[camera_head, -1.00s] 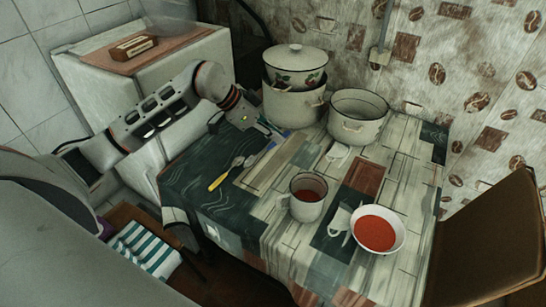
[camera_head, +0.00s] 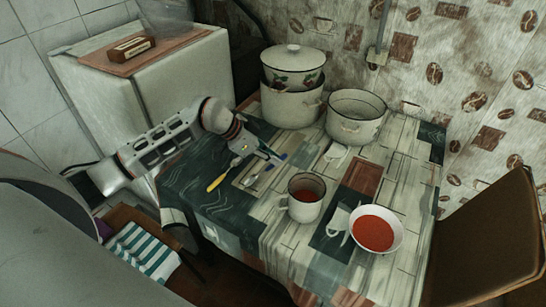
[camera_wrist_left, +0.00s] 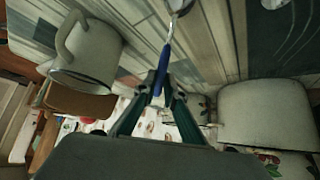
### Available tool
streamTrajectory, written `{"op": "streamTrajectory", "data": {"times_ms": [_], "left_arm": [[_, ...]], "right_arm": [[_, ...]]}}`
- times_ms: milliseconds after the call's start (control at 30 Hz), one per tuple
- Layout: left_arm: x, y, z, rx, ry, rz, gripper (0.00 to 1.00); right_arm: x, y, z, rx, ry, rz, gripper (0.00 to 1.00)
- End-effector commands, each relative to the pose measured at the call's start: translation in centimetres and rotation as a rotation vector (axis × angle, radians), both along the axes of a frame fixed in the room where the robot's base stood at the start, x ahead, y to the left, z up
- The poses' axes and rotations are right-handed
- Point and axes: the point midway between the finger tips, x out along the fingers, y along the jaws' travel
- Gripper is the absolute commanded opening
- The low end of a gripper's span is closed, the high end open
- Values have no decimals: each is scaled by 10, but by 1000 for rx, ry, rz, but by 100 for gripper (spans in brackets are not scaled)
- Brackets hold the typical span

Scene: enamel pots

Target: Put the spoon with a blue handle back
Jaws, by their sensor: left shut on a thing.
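The spoon with a blue handle (camera_head: 279,158) is at the left part of the table, its silver bowl pointing to the lower left. My left gripper (camera_head: 266,152) is shut on its blue handle. In the left wrist view the blue handle (camera_wrist_left: 164,62) sits between the fingertips of the left gripper (camera_wrist_left: 160,85), and the silver bowl reaches the top edge. I cannot tell whether the spoon touches the table. A yellow-handled spoon (camera_head: 217,183) lies just left of it. My right gripper is not in view.
A mug with red liquid (camera_head: 305,197) stands to the right of the spoons, with a bowl of red soup (camera_head: 375,232) beyond it. A lidded pot (camera_head: 292,104) and an open pot (camera_head: 355,118) stand at the back. The mug (camera_wrist_left: 85,55) also shows in the wrist view.

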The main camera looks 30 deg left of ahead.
Motion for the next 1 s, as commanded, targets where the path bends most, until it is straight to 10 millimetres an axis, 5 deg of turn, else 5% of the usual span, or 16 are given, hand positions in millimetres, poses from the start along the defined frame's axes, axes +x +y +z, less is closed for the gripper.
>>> {"op": "streamTrajectory", "data": {"times_ms": [100, 133, 200, 667, 1000], "left_arm": [[0, 0, -3, 0, 2, 0, 0], [0, 0, -3, 0, 1, 1, 16], [0, 0, -3, 0, 1, 1, 27], [-3, 5, 6, 2, -1, 1, 27], [-30, 37, 55, 3, 0, 2, 27]], "right_arm": [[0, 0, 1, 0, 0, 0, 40], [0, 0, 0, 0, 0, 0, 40], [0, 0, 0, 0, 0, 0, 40], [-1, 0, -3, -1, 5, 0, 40], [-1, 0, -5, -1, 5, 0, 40]]}}
